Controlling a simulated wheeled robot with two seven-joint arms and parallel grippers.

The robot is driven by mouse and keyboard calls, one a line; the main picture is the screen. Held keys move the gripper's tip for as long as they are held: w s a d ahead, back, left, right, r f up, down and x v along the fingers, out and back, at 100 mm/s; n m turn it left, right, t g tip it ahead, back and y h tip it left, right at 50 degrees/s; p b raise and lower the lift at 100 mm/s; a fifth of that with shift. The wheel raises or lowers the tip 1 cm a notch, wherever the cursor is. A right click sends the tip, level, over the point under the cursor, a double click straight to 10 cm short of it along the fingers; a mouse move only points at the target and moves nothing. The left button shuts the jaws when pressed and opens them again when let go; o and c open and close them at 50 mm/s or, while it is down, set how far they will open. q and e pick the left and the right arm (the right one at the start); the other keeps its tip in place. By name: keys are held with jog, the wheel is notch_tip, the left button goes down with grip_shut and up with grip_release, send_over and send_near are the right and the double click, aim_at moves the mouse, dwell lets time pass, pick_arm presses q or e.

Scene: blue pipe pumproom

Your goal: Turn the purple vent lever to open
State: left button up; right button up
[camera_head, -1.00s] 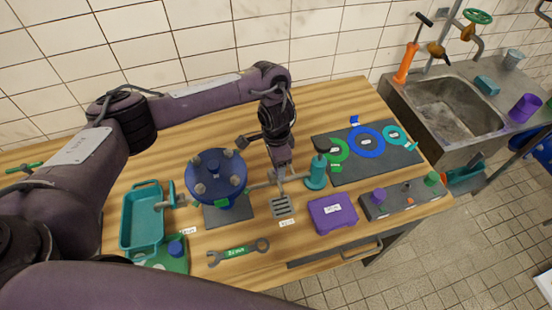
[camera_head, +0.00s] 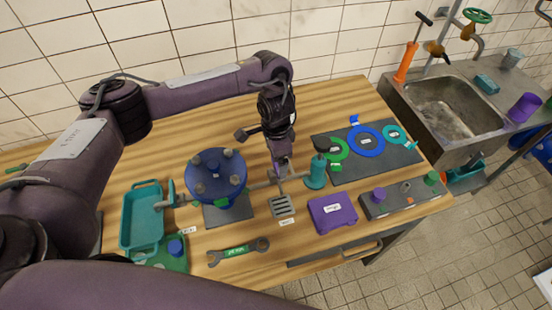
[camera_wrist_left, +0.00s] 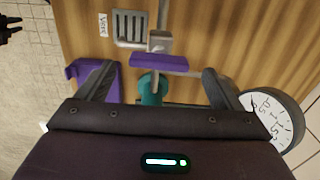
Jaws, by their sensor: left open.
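The purple vent lever (camera_wrist_left: 160,62) is a short bar on a grey pipe valve, lying crosswise in the left wrist view. The vent grate (camera_wrist_left: 130,27) with its label is beside it; in the head view the grate (camera_head: 282,206) lies on the table, right of the blue flanged vessel. My left gripper (camera_head: 281,165) points down over the valve and largely hides the lever there. In the left wrist view its fingers (camera_wrist_left: 159,80) are open, one on each side of the lever, with gaps visible.
The blue vessel (camera_head: 216,178) stands close left. A purple case (camera_head: 333,212), wrench (camera_head: 238,251) and teal tray (camera_head: 142,220) lie around.

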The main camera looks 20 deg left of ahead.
pick_arm(q)
notch_tip(320, 180, up, 6)
jog(key=shift+f, duration=0.15)
dwell(0.6)
